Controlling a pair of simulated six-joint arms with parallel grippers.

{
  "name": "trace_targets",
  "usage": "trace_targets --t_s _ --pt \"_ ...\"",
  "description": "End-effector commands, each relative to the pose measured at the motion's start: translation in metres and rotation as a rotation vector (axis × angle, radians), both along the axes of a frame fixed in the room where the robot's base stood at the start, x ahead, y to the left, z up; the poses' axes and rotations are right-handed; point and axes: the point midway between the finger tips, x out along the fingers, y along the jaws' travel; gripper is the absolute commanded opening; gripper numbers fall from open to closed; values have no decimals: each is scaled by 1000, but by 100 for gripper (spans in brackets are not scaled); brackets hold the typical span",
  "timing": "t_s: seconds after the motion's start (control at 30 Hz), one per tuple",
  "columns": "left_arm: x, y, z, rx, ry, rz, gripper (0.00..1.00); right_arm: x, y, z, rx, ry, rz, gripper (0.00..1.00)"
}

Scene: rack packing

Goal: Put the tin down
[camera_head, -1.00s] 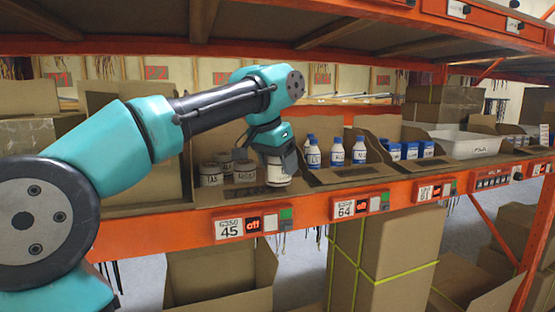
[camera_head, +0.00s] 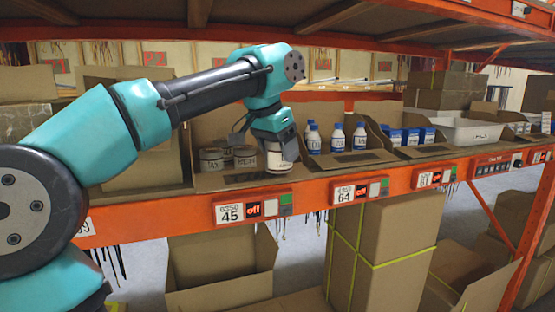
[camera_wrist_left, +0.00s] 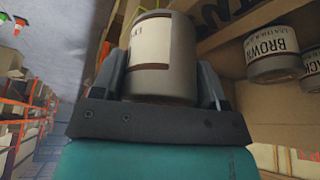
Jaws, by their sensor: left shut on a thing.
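My left gripper (camera_head: 270,141) points down into the open cardboard bin (camera_head: 222,183) on the shelf above the "45" label. It is shut on a tin (camera_head: 279,163) with a pale label. In the left wrist view the held tin (camera_wrist_left: 160,55) sits between the two fingers (camera_wrist_left: 160,90), and its lettering is mostly cut off. Several like tins stand to the left of it in the bin, one (camera_head: 211,160) at the far left. In the left wrist view a tin marked BROWN (camera_wrist_left: 272,52) shows at the right. Whether the held tin touches the bin floor cannot be told. My right gripper is out of view.
To the right are a bin with white, blue-labelled bottles (camera_head: 338,138), blue boxes (camera_head: 410,136) and a white tray (camera_head: 470,131). The orange shelf beam (camera_head: 330,200) runs along the front. Another shelf (camera_head: 330,40) hangs above the arm.

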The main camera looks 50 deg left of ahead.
Motion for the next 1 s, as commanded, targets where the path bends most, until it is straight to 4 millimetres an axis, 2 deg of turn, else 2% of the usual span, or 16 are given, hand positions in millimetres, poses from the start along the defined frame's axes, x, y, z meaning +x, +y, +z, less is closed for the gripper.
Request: trace_targets --t_s 0.6,1.0 --pt "0 1 3 -3 -1 -526 37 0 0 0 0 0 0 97" --pt "0 0 3 -2 -7 -562 37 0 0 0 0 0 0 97"
